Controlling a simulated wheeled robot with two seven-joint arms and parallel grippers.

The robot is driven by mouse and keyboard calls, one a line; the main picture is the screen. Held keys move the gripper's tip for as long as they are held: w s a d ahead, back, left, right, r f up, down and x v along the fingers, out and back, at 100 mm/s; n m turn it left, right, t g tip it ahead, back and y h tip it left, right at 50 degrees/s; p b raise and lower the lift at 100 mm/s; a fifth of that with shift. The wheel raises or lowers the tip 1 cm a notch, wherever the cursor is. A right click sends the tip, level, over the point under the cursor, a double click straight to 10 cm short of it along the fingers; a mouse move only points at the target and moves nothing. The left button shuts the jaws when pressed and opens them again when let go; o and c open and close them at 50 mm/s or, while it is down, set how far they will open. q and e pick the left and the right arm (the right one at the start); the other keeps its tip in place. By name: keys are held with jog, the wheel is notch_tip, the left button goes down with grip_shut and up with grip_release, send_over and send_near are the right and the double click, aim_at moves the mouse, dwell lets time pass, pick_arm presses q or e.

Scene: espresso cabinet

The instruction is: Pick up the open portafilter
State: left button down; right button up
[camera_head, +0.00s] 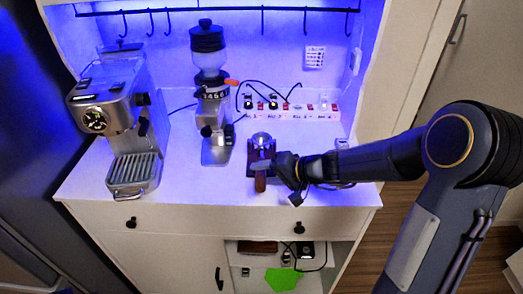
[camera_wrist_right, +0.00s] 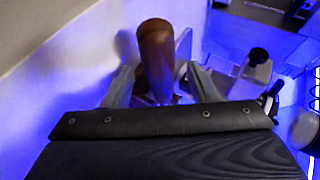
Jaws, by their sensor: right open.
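The open portafilter (camera_head: 261,138) has a metal head resting on a small dark stand (camera_head: 252,157) on the white counter. Its brown wooden handle (camera_head: 260,184) points towards the counter's front edge. My right gripper (camera_head: 277,164) reaches in from the right and is at the handle, covering part of it. In the right wrist view the brown handle (camera_wrist_right: 157,52) stands between the two open fingers of the right gripper (camera_wrist_right: 160,85). Whether a finger touches it is not clear. My left gripper is not in view.
A coffee grinder (camera_head: 212,90) stands left of the portafilter and an espresso machine (camera_head: 115,110) stands further left. A power strip (camera_head: 290,111) with cables lies behind. A drawer (camera_head: 220,222) is below the counter, above an open shelf with a green item (camera_head: 283,279).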

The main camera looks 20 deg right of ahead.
grip_shut()
jog(key=shift+r, duration=0.1)
dwell(0.3)
